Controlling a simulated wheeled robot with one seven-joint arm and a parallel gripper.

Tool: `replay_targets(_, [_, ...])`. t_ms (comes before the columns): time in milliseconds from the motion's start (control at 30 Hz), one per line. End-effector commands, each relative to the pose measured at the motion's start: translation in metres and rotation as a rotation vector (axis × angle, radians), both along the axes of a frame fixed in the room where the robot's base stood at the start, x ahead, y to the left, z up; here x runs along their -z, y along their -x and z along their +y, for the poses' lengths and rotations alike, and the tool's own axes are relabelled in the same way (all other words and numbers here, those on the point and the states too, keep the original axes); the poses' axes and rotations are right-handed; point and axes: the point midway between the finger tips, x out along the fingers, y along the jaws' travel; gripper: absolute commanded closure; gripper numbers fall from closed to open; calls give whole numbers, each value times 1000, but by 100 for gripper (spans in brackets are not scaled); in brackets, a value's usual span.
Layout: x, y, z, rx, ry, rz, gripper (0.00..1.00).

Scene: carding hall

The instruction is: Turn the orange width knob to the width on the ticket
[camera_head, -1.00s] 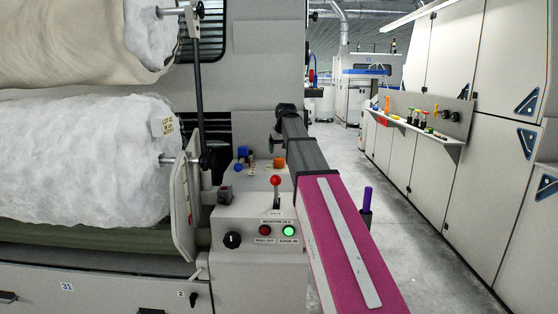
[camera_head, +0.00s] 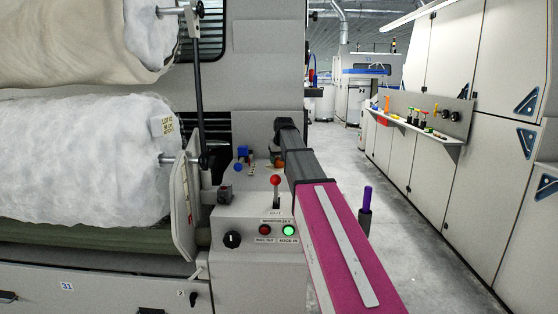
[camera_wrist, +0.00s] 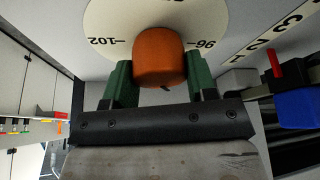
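The orange width knob (camera_wrist: 160,56) fills the top middle of the wrist view, in front of a cream dial (camera_wrist: 105,22) marked 102 at left and 96 at right. My gripper (camera_wrist: 159,78) has one green finger on each side of the knob, very close to it. I cannot tell whether they press on it. The knob's pointer is not clear. In the head view only a bit of the orange knob (camera_head: 279,164) shows beside my arm, and the fingers are hidden. A small ticket (camera_head: 167,127) hangs on the white fibre roll; its print is too small to read surely.
The control box carries a red-topped lever (camera_head: 275,181), a lit green button (camera_head: 289,231), a red button (camera_head: 265,230) and a black knob (camera_head: 232,240). A blue part (camera_wrist: 298,108) and a red one stand right of my gripper.

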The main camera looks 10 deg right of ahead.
Motion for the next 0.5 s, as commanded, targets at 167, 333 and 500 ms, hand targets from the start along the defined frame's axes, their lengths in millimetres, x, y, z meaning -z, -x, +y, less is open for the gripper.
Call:
replay_targets(167, [0, 0, 0, -2, 0, 0, 72])
replay_targets(333, [0, 0, 0, -32, 0, 0, 72])
replay_targets(500, [0, 0, 0, -112, 0, 0, 72])
